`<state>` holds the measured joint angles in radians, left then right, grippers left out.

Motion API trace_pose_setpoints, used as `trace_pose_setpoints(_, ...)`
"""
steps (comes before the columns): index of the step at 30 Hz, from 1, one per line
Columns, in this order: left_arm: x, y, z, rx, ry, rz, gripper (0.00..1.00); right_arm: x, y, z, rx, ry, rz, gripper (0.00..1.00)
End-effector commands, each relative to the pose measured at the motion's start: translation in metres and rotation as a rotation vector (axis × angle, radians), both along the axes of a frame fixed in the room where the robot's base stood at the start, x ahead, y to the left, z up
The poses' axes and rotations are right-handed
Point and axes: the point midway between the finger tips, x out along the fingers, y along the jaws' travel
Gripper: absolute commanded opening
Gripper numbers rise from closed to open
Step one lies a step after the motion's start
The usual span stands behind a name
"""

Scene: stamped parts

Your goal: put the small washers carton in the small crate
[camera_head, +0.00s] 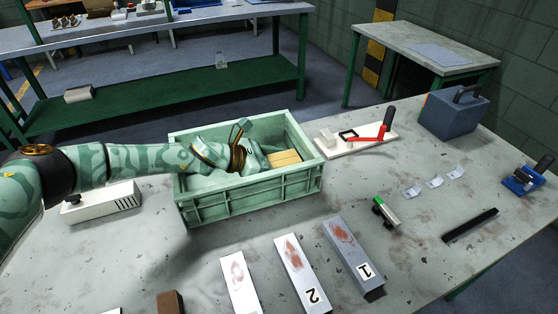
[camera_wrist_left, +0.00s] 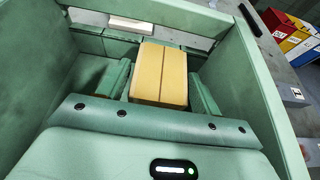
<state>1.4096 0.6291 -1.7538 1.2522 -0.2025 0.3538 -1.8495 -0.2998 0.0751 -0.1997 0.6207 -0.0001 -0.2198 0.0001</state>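The green open crate (camera_head: 250,199) stands on the table, and its walls also show in the left wrist view (camera_wrist_left: 262,95). A plain yellow-tan carton (camera_head: 284,158) is inside it, at the right end in the head view. I see no label on it. My left gripper (camera_wrist_left: 160,80) reaches down into the crate, and it shows in the head view (camera_head: 256,150). Its fingers stand on either side of the carton (camera_wrist_left: 160,72), with a narrow gap visible on the left side. The carton's underside is hidden. My right gripper is not in view.
A white vented box (camera_head: 102,202) lies left, under my arm.

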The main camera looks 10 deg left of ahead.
Motion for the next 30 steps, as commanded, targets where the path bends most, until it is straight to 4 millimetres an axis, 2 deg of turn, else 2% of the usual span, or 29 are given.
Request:
trace_pose_setpoints(11,0.001,0.000,0.007,0.000,-0.005,-0.001,0.76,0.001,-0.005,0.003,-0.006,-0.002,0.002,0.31)
trace_pose_setpoints(14,-0.006,0.012,0.012,0.000,-0.002,0.002,0.76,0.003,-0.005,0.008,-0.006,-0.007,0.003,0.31)
trace_pose_setpoints(24,-0.044,0.072,0.043,0.001,-0.003,0.002,0.76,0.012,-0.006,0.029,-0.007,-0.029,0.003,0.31)
trace_pose_setpoints(30,-0.056,0.091,0.051,0.000,-0.002,0.001,0.76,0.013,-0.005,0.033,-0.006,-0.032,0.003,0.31)
